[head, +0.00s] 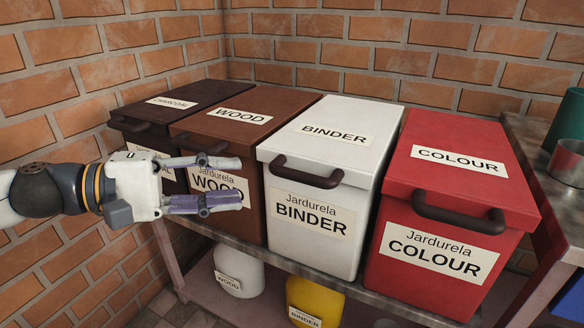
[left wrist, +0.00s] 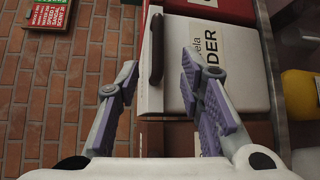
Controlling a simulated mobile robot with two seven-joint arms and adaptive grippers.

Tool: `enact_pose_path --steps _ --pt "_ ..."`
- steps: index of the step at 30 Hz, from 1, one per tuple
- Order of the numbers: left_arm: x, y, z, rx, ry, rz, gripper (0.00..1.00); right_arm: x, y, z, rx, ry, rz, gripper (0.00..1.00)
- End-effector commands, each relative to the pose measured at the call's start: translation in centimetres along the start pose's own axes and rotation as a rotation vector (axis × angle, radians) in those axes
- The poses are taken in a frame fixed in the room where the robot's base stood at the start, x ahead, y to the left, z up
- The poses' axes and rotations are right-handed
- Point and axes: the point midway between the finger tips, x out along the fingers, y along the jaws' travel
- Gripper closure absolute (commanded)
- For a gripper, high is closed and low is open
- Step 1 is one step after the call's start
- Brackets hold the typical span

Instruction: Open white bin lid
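The white BINDER bin (head: 312,215) stands on a shelf between the brown and red bins. Its white lid (head: 330,125) is shut, with a dark curved handle (head: 306,175) on its front edge. My left gripper (head: 238,181) is open and empty, left of the handle and in front of the brown bin in the head view. In the left wrist view, the handle (left wrist: 157,48) lies ahead, between the lines of the open fingers (left wrist: 158,70), apart from them. The white bin (left wrist: 215,65) is partly hidden by one finger. My right gripper is not in view.
A brown WOOD bin (head: 246,113) and a dark bin (head: 166,108) stand left; a red COLOUR bin (head: 455,170) stands close on the right. White (head: 238,272) and yellow (head: 314,302) containers sit below. A metal table (head: 550,195) is far right; brick walls stand behind.

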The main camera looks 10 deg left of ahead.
Motion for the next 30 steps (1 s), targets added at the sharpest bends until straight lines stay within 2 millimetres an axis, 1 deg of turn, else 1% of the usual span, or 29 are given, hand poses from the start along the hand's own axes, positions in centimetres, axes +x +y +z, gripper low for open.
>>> enact_pose_path --steps 2,4,12,16,18,21,28,29,30 --pt "0.3 0.1 0.0 0.003 -0.001 0.003 0.65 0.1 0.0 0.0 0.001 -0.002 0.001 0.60" --pt "1.4 0.2 0.0 0.004 -0.004 0.003 0.65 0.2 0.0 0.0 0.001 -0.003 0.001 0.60" --pt "8.2 0.2 0.1 0.003 -0.004 0.003 0.65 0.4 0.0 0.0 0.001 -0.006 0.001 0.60" --pt "10.6 0.2 0.0 0.003 -0.002 0.003 0.65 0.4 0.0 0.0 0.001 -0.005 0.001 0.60" --pt "11.4 0.2 0.0 0.002 -0.001 0.004 0.65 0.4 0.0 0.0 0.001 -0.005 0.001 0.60" --pt "11.9 0.2 0.0 0.002 0.000 0.004 0.65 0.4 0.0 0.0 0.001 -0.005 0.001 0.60" --pt "12.0 0.2 0.0 0.002 0.001 0.004 0.65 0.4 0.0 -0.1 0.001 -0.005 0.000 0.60" --pt "12.0 0.2 0.0 0.002 0.001 0.004 0.72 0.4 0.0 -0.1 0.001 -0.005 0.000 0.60" --pt "12.0 0.2 0.0 0.002 0.001 0.004 0.81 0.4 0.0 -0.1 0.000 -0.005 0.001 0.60"
